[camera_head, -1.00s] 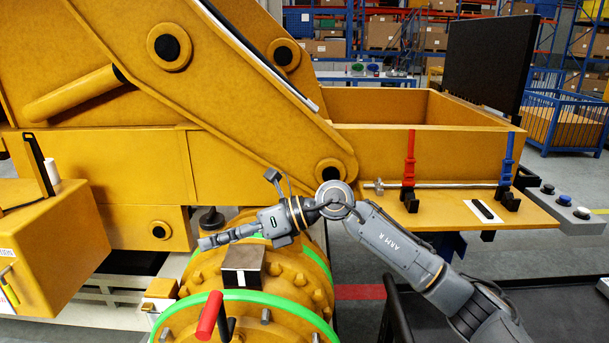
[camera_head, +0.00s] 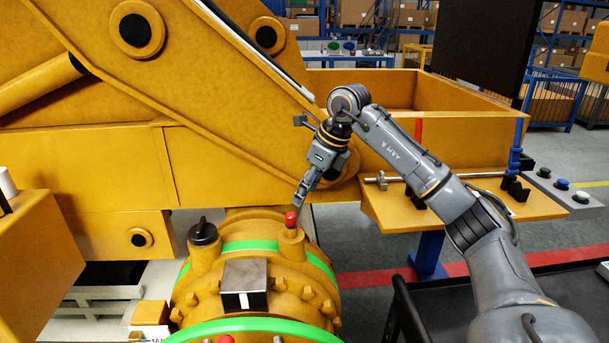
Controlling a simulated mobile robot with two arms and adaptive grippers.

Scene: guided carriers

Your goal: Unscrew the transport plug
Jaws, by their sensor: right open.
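A red plug (camera_head: 291,219) sits upright on a short yellow boss (camera_head: 292,243) on top of the yellow drum-shaped housing (camera_head: 275,277). A black cap with a raised grip (camera_head: 203,232) sits on another boss to its left. I cannot tell from the picture which one is the transport plug. My right gripper (camera_head: 302,203) points downward just above and beside the red plug. It is open and holds nothing that I can see. Whether a fingertip touches the plug is unclear. My left gripper is out of view.
A dark metal block (camera_head: 245,284) lies on the housing between green bands. A yellow side shelf (camera_head: 450,208) with a metal bar (camera_head: 455,177) in black holders is at right. The large yellow machine frame (camera_head: 95,170) stands behind. Grey floor shows at right.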

